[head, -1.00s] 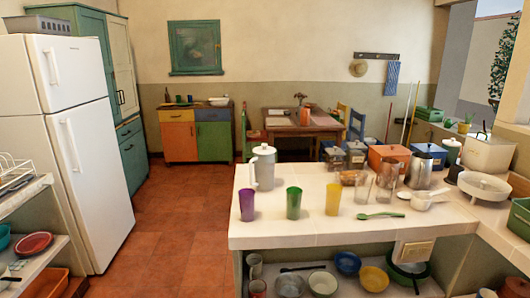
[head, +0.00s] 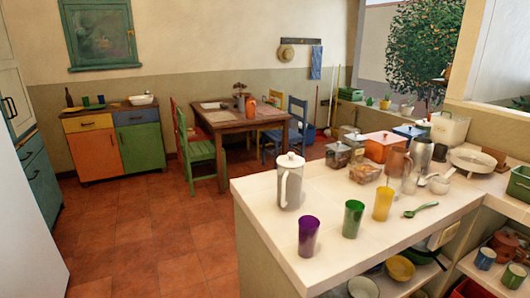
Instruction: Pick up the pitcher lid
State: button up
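The pitcher lid (head: 291,159) is a pale grey-white cap seated on top of a pitcher (head: 291,187) of similar colour with a side handle. The pitcher stands upright at the far left part of the white counter (head: 330,232). A purple cup (head: 308,237), a green cup (head: 353,219) and a yellow cup (head: 383,203) stand in a row in front of it and to its right. My gripper is not in view.
Clear glasses, a metal pitcher (head: 421,154), a green spoon (head: 421,210) and several containers crowd the counter's right and back. Bowls sit on the shelf below. Open tiled floor (head: 150,250) lies left of the counter, with a table (head: 246,122) and chairs beyond.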

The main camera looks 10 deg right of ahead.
aim_at(290, 160)
jog(key=i+j+z, duration=0.35)
jog(key=i+j, duration=0.15)
jog(key=j, duration=0.15)
jog(key=i+j+z, duration=0.15)
jog(key=j, duration=0.2)
jog(key=i+j+z, duration=0.35)
jog(key=j, duration=0.45)
jog(key=i+j+z, duration=0.15)
jog(key=j, duration=0.25)
